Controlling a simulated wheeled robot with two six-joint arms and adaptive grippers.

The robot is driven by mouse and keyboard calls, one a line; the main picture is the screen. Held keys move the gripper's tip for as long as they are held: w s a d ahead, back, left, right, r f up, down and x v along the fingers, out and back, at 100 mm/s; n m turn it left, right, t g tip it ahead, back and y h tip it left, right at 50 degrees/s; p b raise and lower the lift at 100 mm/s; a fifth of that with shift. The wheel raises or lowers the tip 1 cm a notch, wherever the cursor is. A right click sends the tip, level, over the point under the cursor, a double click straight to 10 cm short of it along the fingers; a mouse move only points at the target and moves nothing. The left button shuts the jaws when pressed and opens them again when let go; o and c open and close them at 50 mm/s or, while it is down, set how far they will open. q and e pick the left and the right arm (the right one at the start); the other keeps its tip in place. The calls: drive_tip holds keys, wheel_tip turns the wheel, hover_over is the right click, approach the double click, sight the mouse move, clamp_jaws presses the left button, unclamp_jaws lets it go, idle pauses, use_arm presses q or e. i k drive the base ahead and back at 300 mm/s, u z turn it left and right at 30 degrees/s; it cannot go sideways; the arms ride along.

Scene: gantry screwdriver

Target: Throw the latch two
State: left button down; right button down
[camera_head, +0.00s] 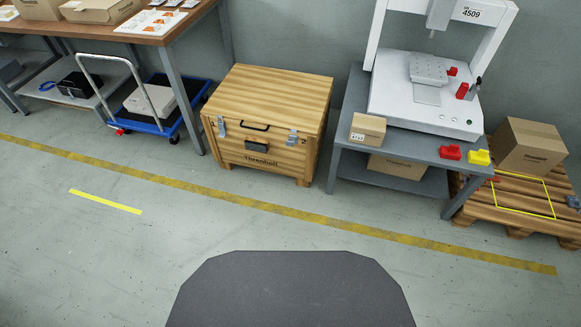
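A wooden crate (270,104) with a closed striped lid stands on the floor near the middle of the view. Latch two (292,137) is a small metal latch on the right of the crate's front, beside a "2" mark. A matching metal latch (221,127) sits on the front's left. Both are too small to tell whether they are fastened. A dark handle (255,126) lies between them, with a dark block (256,146) below it. Neither of my grippers is in view.
A grey bench (395,147) with a white gantry machine (415,100) stands right of the crate. A blue cart (158,120) and wooden-topped table (150,38) stand left. A pallet (520,212) is far right. Open floor with a yellow line (240,202) lies in front.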

sight(290, 142)
drive_tip(key=k, duration=0.4)
drive_tip(key=z, duration=0.05)
drive_tip(key=i, duration=1.9)
drive_tip(key=u, duration=0.65)
